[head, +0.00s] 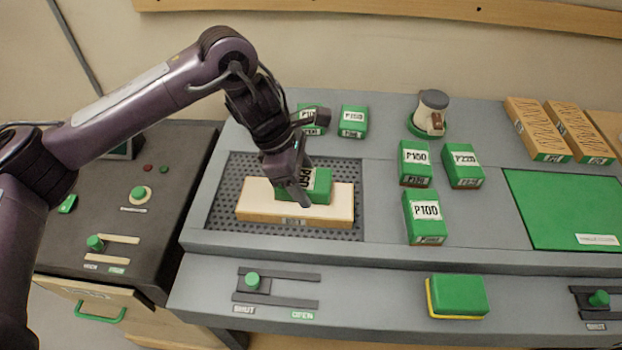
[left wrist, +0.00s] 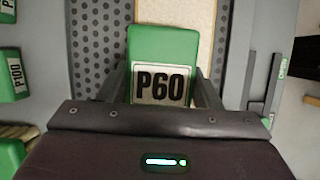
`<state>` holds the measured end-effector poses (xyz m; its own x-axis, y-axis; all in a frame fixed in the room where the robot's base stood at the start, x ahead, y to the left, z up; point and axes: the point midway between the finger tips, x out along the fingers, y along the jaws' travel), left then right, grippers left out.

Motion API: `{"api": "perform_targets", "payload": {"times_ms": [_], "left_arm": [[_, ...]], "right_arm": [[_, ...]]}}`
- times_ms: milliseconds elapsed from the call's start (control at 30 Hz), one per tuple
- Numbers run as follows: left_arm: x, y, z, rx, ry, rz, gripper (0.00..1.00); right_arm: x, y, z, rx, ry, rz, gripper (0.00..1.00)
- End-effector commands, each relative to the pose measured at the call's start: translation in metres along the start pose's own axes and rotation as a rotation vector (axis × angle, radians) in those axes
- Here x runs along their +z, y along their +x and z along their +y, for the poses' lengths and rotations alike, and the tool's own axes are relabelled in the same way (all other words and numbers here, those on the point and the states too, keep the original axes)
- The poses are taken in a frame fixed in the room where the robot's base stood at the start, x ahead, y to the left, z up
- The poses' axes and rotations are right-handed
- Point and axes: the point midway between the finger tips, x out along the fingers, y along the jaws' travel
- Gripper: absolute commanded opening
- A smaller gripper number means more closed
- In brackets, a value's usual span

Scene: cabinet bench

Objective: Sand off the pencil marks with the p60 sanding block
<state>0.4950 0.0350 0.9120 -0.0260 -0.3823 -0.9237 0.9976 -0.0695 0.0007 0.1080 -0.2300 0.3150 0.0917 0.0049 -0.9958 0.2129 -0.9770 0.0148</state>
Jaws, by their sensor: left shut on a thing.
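My left gripper (head: 303,188) is shut on the green P60 sanding block (head: 321,186), whose label faces the camera in the left wrist view (left wrist: 163,82). The block is over the middle of a pale wooden board (head: 258,203) and appears to rest on it; any small gap cannot be told. The board lies on a dark perforated panel (head: 217,207), and it also shows in the left wrist view (left wrist: 190,12). I see no clear pencil marks on its visible top; the part under the block and gripper is hidden. My right gripper is not in view.
Green blocks P100 (head: 425,217), P180 (head: 415,162), P220 (head: 463,165) and P150 (head: 353,120) stand right of and behind the panel. Scribbled boards (head: 538,128) lie at back right beyond a green mat (head: 570,205). A yellow-edged green pad (head: 457,296) lies in front.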

Motion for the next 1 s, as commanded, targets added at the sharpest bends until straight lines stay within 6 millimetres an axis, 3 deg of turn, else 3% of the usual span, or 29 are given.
{"api": "perform_targets", "payload": {"times_ms": [300,567,1000], "left_arm": [[-0.025,-0.011,-0.001,-0.001,-0.004,0.004,0.37],[-0.033,-0.014,-0.001,0.0,-0.003,0.002,0.37],[-0.061,-0.023,-0.002,-0.002,-0.003,0.003,0.37]], "right_arm": [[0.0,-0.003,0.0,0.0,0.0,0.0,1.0],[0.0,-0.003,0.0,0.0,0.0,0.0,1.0],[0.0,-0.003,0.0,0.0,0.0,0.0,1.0]]}}
